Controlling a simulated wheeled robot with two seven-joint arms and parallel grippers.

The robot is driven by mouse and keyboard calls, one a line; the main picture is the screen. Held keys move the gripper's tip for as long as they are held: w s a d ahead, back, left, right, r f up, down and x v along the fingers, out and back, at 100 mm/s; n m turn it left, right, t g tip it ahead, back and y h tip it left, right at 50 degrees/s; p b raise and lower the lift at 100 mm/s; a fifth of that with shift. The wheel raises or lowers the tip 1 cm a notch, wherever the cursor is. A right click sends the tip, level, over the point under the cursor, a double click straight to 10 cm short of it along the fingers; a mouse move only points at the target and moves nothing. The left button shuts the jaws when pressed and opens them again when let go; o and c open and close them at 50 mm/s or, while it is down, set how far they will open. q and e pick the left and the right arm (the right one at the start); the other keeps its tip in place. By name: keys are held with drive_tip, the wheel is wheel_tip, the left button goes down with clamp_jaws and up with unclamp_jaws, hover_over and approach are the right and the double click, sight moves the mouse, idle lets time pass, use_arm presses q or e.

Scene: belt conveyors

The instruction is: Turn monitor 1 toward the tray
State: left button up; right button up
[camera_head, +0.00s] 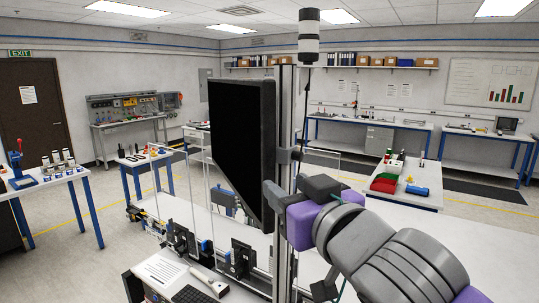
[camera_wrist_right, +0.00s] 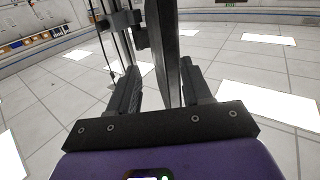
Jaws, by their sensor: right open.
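A large black monitor (camera_head: 240,140) stands near the middle of the head view, seen at a slant. It is mounted on a grey metal post (camera_head: 285,120) by a bracket at its right side. My right gripper (camera_head: 272,197) is at the monitor's lower right edge, with its arm coming in from the lower right. In the right wrist view, the open fingers (camera_wrist_right: 160,82) stand on either side of the dark monitor panel (camera_wrist_right: 165,45). The panel appears close to the right finger; contact is unclear. My left gripper is out of view. I cannot pick out the tray for certain.
A stack light (camera_head: 309,38) rises beside the post. Below the monitor are a keyboard (camera_head: 193,295), a paper sheet (camera_head: 160,269) and conveyor hardware (camera_head: 180,238). A side table (camera_head: 405,197) holds red and green bins. Open floor lies beyond.

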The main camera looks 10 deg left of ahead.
sight(270, 171)
drive_tip(key=shift+s+a+r, duration=0.35)
drive_tip(key=shift+a+r, duration=0.2)
drive_tip(key=shift+r, duration=0.2)
drive_tip(key=shift+a+r+p, duration=0.1)
drive_tip(key=shift+a+p, duration=0.1)
drive_tip(key=shift+p, duration=0.1)
drive_tip(key=p+x, duration=0.3)
drive_tip(key=x, duration=0.3)
drive_tip(key=shift+w+a, duration=0.3)
drive_tip(key=shift+w, duration=0.2)
drive_tip(key=shift+c, duration=0.3)
clamp_jaws()
